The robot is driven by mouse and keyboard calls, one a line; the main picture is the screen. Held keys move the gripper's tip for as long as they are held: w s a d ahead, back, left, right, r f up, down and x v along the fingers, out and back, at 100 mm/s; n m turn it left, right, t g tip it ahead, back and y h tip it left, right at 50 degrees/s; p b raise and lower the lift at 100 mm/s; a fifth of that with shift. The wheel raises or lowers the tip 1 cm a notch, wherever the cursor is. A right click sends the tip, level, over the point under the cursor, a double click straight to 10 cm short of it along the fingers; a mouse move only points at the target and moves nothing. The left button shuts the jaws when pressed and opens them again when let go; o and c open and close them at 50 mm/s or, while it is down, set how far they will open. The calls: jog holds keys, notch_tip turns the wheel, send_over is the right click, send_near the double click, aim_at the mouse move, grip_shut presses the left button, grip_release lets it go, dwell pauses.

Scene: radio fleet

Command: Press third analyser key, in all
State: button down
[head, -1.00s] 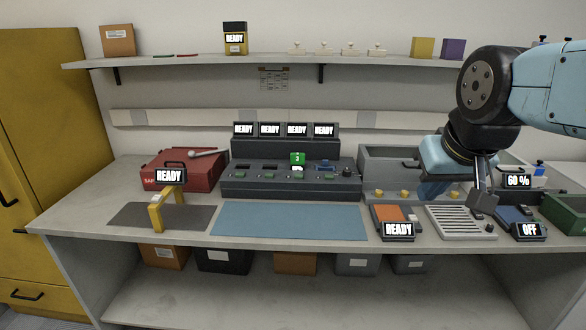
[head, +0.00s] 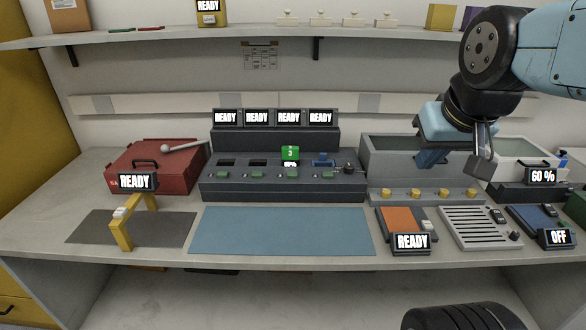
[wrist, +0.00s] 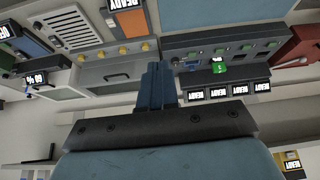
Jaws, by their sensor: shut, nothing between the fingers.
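The dark analyser console (head: 283,187) stands at the back middle of the bench, with a row of green keys on its sloped face. The third key from the left (head: 292,174) lies below a green block marked 3 (head: 290,153). The raised screens (head: 289,118) behind all read READY. The console also shows upside down in the wrist view (wrist: 205,41). My gripper (head: 430,160) is shut and empty, with its blue fingers in front of the grey bin, right of the console and apart from the keys. Its fingers also show in the wrist view (wrist: 157,75).
A red case (head: 155,168) stands left of the console, behind a yellow stand (head: 143,217). A blue mat (head: 280,232) lies clear in front. A grey bin (head: 385,160) with yellow knobs, an orange-topped device (head: 397,219) and a slatted tray (head: 470,228) lie on the right.

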jog(key=m+t+y, duration=0.2)
jog(key=y, duration=0.3)
send_over(295, 174)
notch_tip(295, 174, down, 13)
jog(key=shift+s+f, duration=0.1)
jog(key=shift+f, duration=0.1)
jog(key=shift+f, duration=4.3)
